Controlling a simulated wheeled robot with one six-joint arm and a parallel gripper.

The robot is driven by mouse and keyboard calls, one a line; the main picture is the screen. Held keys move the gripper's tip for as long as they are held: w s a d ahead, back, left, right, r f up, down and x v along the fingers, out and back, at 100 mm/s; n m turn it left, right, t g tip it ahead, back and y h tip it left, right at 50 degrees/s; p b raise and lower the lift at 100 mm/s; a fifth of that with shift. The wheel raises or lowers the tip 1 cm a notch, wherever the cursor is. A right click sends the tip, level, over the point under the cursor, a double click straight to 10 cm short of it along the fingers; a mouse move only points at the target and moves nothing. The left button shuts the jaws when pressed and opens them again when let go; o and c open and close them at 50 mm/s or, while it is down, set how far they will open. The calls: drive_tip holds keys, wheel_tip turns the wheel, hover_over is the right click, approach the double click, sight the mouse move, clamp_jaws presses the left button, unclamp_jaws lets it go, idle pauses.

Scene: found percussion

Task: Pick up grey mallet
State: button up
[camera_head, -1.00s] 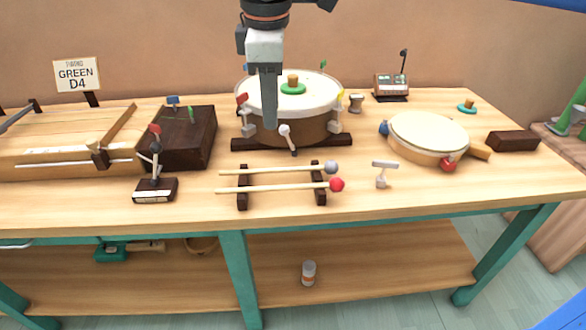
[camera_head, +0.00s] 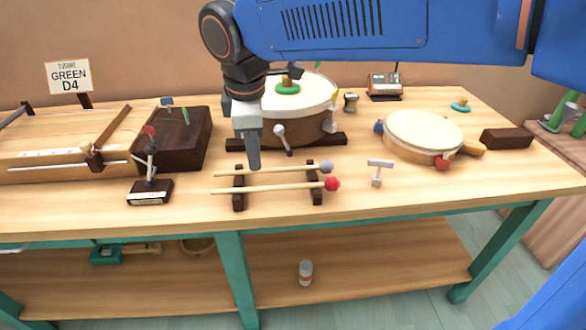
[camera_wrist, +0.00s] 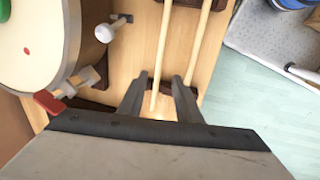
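The grey mallet (camera_head: 290,169) has a pale wooden shaft and a grey ball head. It lies across two dark rests (camera_head: 238,198), behind a parallel red-headed mallet (camera_head: 290,187). My gripper (camera_head: 254,168) points down at the grey mallet's shaft, left of its middle. In the wrist view, my gripper (camera_wrist: 160,75) is open. The grey mallet's shaft (camera_wrist: 162,55) runs between its two fingers in the picture, with a gap on each side. I cannot tell whether the fingertips are above the shaft or down around it. Both mallet heads are outside the wrist view.
A large drum (camera_head: 305,125) with a white-tipped beater (camera_head: 280,130) stands close behind the mallets. A dark box (camera_head: 190,145) and a small stand (camera_head: 150,190) are left. A small metal T-shaped tool (camera_head: 378,166) and a frame drum (camera_head: 425,133) are right. The table front is clear.

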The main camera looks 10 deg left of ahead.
sight(273, 170)
drive_tip(key=shift+w+a+f, duration=0.1)
drive_tip(key=shift+w+f, duration=0.1)
drive_tip(key=shift+f, duration=0.7)
drive_tip(key=shift+w+a+f, duration=0.1)
drive_tip(key=shift+w+f, duration=0.15)
drive_tip(key=shift+f, duration=0.7)
drive_tip(key=shift+w+f, duration=0.2)
drive_tip(key=shift+f, duration=0.7)
clamp_jaws()
